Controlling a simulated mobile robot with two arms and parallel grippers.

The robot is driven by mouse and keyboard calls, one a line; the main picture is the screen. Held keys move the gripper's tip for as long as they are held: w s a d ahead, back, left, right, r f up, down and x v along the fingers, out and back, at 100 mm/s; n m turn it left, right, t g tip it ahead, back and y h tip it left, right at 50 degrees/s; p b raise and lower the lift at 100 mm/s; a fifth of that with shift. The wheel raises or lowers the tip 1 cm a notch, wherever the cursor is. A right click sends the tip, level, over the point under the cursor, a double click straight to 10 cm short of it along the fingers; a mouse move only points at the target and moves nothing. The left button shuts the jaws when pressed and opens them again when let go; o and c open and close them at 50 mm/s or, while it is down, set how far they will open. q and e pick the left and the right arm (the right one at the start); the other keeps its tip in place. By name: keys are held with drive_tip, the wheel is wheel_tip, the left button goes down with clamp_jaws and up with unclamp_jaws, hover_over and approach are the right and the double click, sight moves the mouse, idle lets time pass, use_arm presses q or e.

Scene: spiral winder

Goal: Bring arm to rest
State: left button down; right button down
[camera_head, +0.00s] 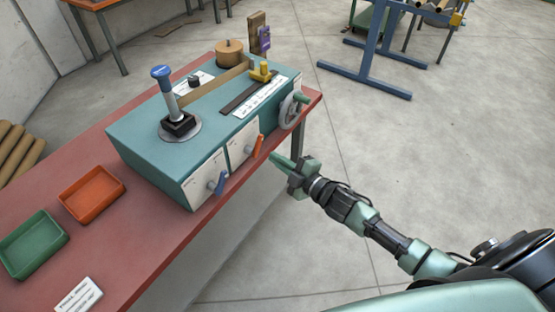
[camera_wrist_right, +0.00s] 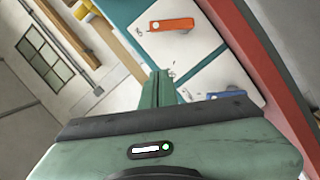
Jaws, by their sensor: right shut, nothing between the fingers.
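My right gripper (camera_head: 280,161) is shut and empty. It hangs in the air just off the front edge of the red bench, beside the winder's front face. In the right wrist view its green fingers (camera_wrist_right: 157,88) are together, pointing toward the white panels. The spiral winder (camera_head: 190,120) is a teal box on the bench. Its orange lever (camera_head: 257,146) is the nearest part to the gripper, and it also shows in the right wrist view (camera_wrist_right: 172,25). A blue lever (camera_head: 220,183) sits lower left on the front. My left gripper is not in view.
The red bench (camera_head: 120,262) carries an orange tray (camera_head: 92,194) and a green tray (camera_head: 33,244). A handwheel (camera_head: 291,110) sticks out at the winder's right end. A blue stand (camera_head: 368,70) is at the back. The floor (camera_head: 450,150) to the right is clear.

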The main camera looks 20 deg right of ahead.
drive_tip(key=shift+s, duration=0.1)
drive_tip(key=s+d+f+m+g+h+b, duration=0.1)
drive_tip(key=s+d+f+m+g+h, duration=0.15)
drive_tip(key=s+f, duration=0.6)
drive_tip(key=s+d+f+m+g+h+b, duration=0.1)
drive_tip(key=s+d+f+m+g, duration=0.15)
drive_tip(key=f, duration=1.15)
drive_tip(key=s+d+f+m+g+h+b, duration=0.15)
drive_tip(key=s+f+m, duration=0.35)
drive_tip(key=f, duration=0.6)
drive_tip(key=s+a+f+m+g, duration=0.1)
drive_tip(key=s+f, duration=0.4)
drive_tip(key=s, duration=0.6)
drive_tip(key=s+a+f+m+g, duration=0.1)
drive_tip(key=s+f+g, duration=0.3)
drive_tip(key=s, duration=0.7)
drive_tip(key=s+a+f+m+g+h, duration=0.1)
drive_tip(key=s+a+f+m+g, duration=0.1)
drive_tip(key=s+f, duration=0.5)
drive_tip(key=s+g, duration=0.1)
drive_tip(key=s, duration=0.3)
drive_tip(key=shift+s+a+f+b, duration=0.25)
drive_tip(key=shift+f+b, duration=0.05)
drive_tip(key=shift+b, duration=0.05)
